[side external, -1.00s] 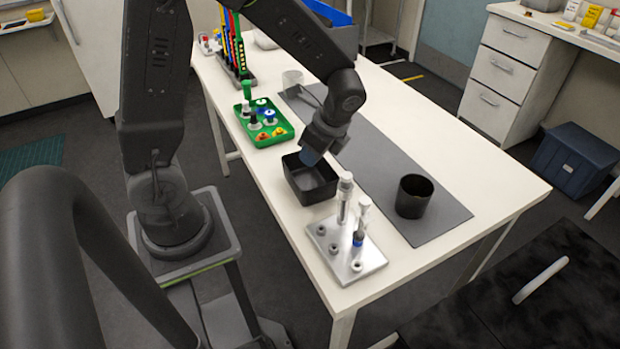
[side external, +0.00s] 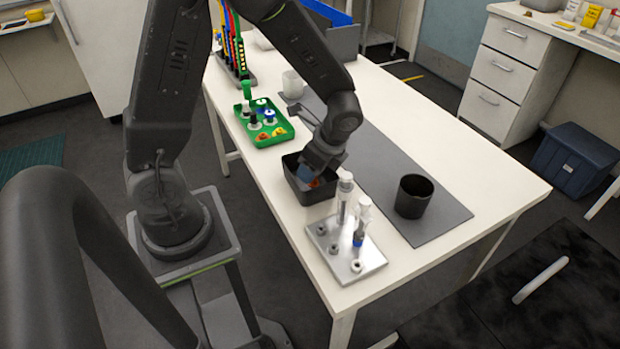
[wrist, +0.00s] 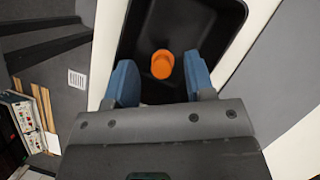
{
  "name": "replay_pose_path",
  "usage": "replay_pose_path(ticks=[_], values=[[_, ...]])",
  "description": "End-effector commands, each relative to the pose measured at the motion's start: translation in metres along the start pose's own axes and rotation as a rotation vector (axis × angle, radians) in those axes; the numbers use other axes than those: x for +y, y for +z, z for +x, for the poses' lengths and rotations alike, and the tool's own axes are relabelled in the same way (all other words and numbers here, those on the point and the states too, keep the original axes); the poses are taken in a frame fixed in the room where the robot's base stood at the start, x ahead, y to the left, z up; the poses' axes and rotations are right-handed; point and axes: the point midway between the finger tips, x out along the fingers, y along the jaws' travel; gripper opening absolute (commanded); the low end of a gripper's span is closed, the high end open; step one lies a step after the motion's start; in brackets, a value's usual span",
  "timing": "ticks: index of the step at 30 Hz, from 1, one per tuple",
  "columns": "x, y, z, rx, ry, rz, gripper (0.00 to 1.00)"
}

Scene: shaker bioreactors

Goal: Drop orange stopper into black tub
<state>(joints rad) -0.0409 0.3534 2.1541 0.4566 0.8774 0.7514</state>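The orange stopper (wrist: 162,64) shows in the wrist view inside the black tub (wrist: 222,28), between and beyond my spread fingertips, with space on both sides. I cannot tell whether it rests on the tub floor. In the side view a bit of orange (side external: 315,183) shows in the tub (side external: 306,197), below my gripper (side external: 309,175). My gripper reaches into the tub's opening, tilted, and its blue fingers (wrist: 160,75) are open in the wrist view. My wrist hides part of the tub in the side view.
A metal rack (side external: 345,262) with upright syringe-like parts stands close in front of the tub. A black cup (side external: 413,196) stands on the grey mat (side external: 440,222) to the right. A green tray (side external: 272,140) of stoppers and a white cup (side external: 292,84) are behind.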

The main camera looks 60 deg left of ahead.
Motion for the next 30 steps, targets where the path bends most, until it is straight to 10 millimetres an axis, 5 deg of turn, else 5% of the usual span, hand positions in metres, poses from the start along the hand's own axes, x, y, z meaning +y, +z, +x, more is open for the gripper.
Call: replay_pose_path(ticks=[13, 30], values=[[-0.001, -0.001, -0.011, 0.002, -0.004, -0.001, 0.56], [0.0, -0.001, -0.122, 0.002, -0.003, 0.0, 0.56]])
